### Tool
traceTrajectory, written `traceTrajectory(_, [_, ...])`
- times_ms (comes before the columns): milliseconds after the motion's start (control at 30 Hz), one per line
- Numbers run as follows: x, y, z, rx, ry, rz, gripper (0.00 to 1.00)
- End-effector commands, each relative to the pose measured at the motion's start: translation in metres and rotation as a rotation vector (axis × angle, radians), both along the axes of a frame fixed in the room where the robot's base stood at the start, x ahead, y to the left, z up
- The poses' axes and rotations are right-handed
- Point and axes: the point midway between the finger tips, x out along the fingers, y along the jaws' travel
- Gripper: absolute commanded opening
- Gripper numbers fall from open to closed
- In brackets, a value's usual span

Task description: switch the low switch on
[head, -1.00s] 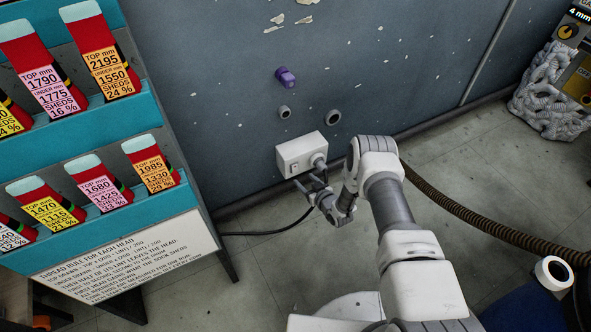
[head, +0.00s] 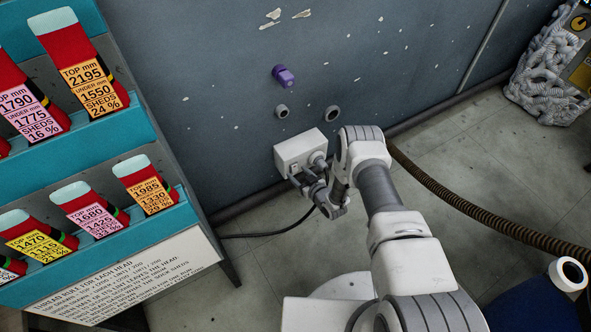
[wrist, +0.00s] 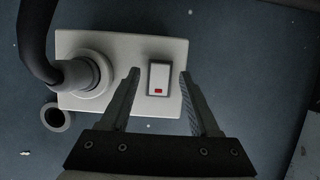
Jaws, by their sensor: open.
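The low switch is a white rocker (wrist: 159,79) with a red mark at its lower end in the wrist view. It sits on a pale box (head: 301,151) low on the grey wall; the box also shows in the wrist view (wrist: 115,46). My gripper (wrist: 158,76) is open, with one finger on each side of the rocker in the picture. I cannot tell whether the fingers touch the box. In the head view my gripper (head: 305,181) is at the box's lower front, and the rocker is mostly hidden there.
A plug with a thick dark cable (wrist: 38,45) fills the box's other end. A sock rack (head: 112,235) stands at left. A ribbed hose (head: 455,215) runs along the floor at right.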

Motion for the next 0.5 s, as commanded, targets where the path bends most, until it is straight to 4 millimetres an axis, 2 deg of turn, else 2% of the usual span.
traceTrajectory(500, [-0.0024, -0.0013, -0.0027, -0.001, 0.001, 0.0, 0.62])
